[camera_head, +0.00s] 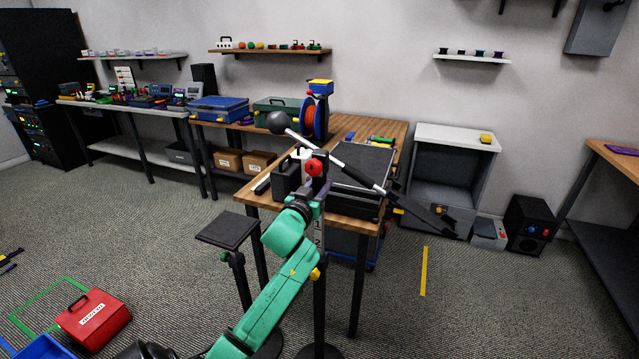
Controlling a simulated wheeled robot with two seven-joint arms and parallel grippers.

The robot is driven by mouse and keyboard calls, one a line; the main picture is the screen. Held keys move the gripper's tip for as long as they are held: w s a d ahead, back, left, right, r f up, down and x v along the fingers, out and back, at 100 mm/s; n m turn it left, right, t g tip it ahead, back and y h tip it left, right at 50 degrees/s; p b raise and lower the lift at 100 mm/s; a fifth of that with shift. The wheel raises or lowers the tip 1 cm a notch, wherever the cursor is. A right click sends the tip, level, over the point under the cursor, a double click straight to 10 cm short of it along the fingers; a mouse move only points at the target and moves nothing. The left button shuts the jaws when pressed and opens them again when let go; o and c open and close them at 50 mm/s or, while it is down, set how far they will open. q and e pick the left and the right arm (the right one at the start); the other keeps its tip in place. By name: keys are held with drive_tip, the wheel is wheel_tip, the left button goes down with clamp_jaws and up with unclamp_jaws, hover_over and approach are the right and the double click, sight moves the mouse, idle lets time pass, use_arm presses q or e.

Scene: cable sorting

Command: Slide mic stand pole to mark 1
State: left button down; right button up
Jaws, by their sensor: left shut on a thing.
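The mic stand's dark vertical pole (319,285) stands in the middle, upright on a base at the bottom edge. A label strip with the numbers 1 and 2 (318,232) shows partway up it. A red knob (314,167) sits at the top. A tilted boom (344,168) crosses there, with a dark ball (278,122) at its upper left end and a long black part (428,214) at its lower right end. My left gripper (317,187) is shut on the pole just below the red knob; its fingers are small and partly hidden. My right gripper is out of view.
A wooden bench (362,224) with a black case (362,166) and cable reel stands close behind the pole. A small black stand (228,231) is left of my arm. A red toolbox (93,318) lies on the floor at left. Floor at right is clear around a yellow strip (423,271).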

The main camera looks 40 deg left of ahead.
use_arm(q)
wheel_tip(320, 180, down, 12)
drive_tip(key=b, duration=0.6)
drive_tip(key=shift+r, duration=0.15)
drive_tip(key=shift+c, duration=2.4)
unclamp_jaws()
drive_tip(key=shift+r, duration=0.15)
drive_tip(key=b+v, duration=0.1)
drive_tip(key=v, duration=1.3)
drive_tip(key=shift+s+d, duration=0.2)
drive_tip(key=shift+s, duration=0.1)
